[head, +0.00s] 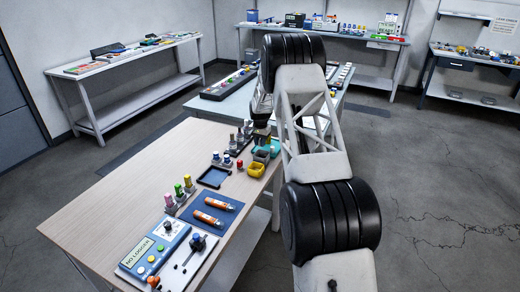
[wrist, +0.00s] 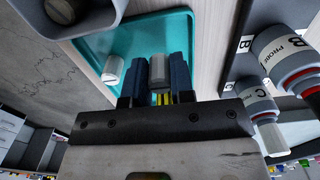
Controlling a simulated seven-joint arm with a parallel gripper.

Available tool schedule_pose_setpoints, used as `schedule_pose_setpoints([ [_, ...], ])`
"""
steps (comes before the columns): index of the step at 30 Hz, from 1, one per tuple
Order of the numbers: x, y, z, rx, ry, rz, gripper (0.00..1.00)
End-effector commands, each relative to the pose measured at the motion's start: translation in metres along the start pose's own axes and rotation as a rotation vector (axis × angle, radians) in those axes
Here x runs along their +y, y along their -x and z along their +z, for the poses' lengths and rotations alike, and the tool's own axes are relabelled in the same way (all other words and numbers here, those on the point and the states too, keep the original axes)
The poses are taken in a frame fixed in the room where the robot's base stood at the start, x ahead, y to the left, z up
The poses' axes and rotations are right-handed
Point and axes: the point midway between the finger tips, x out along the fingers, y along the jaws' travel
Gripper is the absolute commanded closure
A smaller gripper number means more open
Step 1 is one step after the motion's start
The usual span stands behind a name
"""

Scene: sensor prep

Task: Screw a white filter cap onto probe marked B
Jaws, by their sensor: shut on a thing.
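My gripper (wrist: 160,68) is shut on a pale grey-white filter cap (wrist: 160,86), held between its two blue fingers in the wrist view. It is over or beside a teal tray (wrist: 193,22), where another white cap (wrist: 113,70) lies. Probe B (wrist: 280,52), a grey cylinder with a white label and a red ring, stands to the right, apart from my fingers. Probe C (wrist: 257,98) is below it. In the head view my gripper (head: 260,130) is small and partly hidden by my arm, above the teal tray (head: 275,146).
A grey bin (wrist: 90,22) with a round piece inside is at the upper left of the wrist view. The table's left part is clear.

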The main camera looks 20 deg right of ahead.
Motion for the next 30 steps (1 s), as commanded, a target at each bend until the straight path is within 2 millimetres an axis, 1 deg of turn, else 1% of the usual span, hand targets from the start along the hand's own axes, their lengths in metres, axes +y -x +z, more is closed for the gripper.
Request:
schedule_pose_setpoints([
  [15,0.000,0.019,0.000,-0.001,0.000,0.000,0.91],
  [30,-0.003,0.022,-0.001,0.000,-0.009,0.000,0.91],
])
